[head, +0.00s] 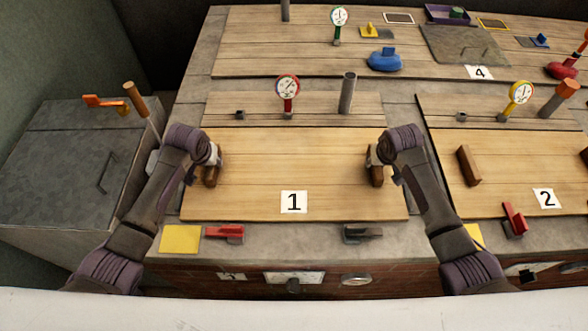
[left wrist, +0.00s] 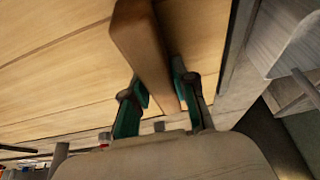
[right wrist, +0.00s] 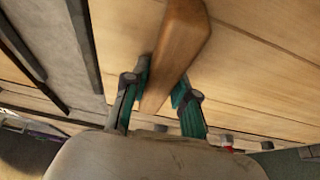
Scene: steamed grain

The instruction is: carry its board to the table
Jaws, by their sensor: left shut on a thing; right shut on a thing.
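The wooden board labelled 1 (head: 290,165) lies flat on the stove-like counter in the head view, with a brown block handle at each side. My left gripper (head: 210,165) is shut on the left handle (head: 209,178); the left wrist view shows the wooden handle (left wrist: 143,45) between its green fingers (left wrist: 160,105). My right gripper (head: 378,165) is shut on the right handle (head: 376,178); the right wrist view shows that handle (right wrist: 178,45) between its fingers (right wrist: 158,100). I cannot tell whether the board is lifted. The table is not identifiable in these frames.
Behind the board stand a red gauge (head: 288,90) and a grey pipe (head: 347,92). Board 2 (head: 500,165) lies close on the right. A red lever (head: 226,233), a dark lever (head: 362,234) and a yellow square (head: 180,239) are in front. A grey cabinet (head: 60,165) stands left.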

